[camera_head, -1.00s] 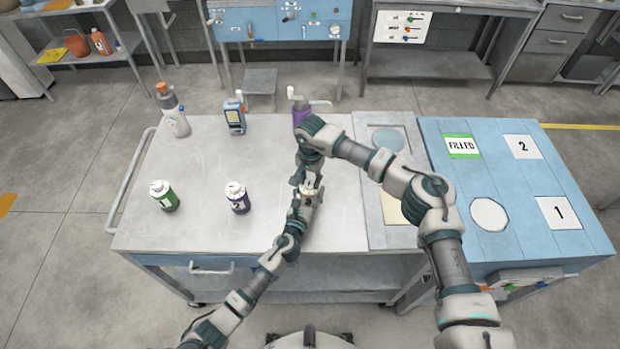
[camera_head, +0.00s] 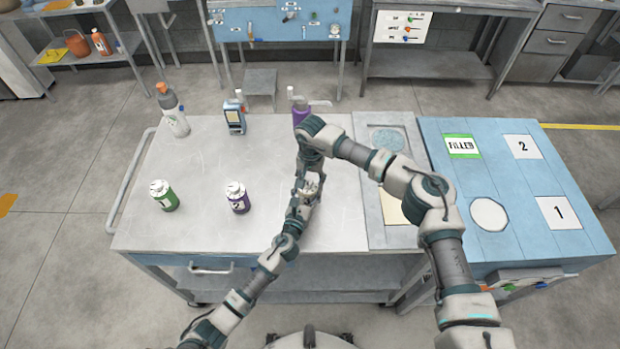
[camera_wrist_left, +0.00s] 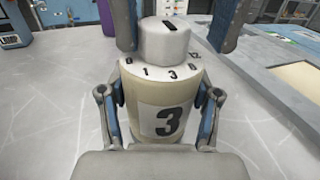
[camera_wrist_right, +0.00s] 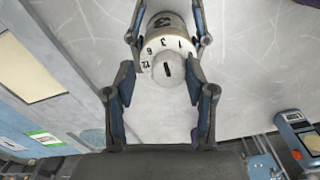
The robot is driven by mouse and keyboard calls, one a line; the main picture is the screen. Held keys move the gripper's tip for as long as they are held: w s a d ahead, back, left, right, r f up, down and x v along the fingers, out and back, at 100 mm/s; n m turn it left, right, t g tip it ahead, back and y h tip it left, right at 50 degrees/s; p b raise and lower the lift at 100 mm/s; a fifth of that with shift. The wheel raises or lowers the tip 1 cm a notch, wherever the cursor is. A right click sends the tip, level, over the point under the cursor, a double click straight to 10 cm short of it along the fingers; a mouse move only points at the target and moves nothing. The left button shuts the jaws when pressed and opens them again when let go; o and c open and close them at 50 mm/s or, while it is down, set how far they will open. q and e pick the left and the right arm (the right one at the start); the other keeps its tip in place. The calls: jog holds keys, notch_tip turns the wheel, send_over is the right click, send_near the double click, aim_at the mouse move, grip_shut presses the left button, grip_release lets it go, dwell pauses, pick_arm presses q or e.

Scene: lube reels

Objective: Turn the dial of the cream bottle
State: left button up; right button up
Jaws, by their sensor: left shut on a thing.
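The cream bottle (camera_wrist_left: 168,122) has a black 3 on its label and a pale grey dial (camera_wrist_left: 165,42) with a dark line on top, above a collar of numbers. My left gripper (camera_wrist_left: 163,110) is shut around the bottle's body and keeps it upright. My right gripper (camera_wrist_right: 160,72) points down from above and is open. Its fingers stand on either side of the dial (camera_wrist_right: 168,72), with gaps visible; the right-hand finger looks closer to it. In the head view the arms mostly hide the bottle; my left gripper (camera_head: 303,202) is below my right gripper (camera_head: 308,180).
On the grey table (camera_head: 180,235) stand a green bottle (camera_head: 164,196) and a dark purple bottle (camera_head: 238,198), left of my arms. A spray bottle (camera_head: 176,120), a blue device (camera_head: 235,118) and a purple container (camera_head: 301,112) stand at the back. A blue table (camera_head: 560,175) adjoins right.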

aim_at(310, 181)
jog(key=shift+a+r, duration=0.1)
jog(key=shift+r, duration=0.05)
pick_arm(q)
jog(key=shift+s+d, duration=0.1)
jog(key=shift+d, duration=0.05)
pick_arm(e)
notch_tip(310, 181, up, 12)
jog(key=shift+f, duration=0.25)
dwell(0.3)
pick_arm(q)
jog(key=o, duration=1.5)
jog(key=shift+c, duration=0.2)
pick_arm(e)
jog(key=shift+w, duration=0.1)
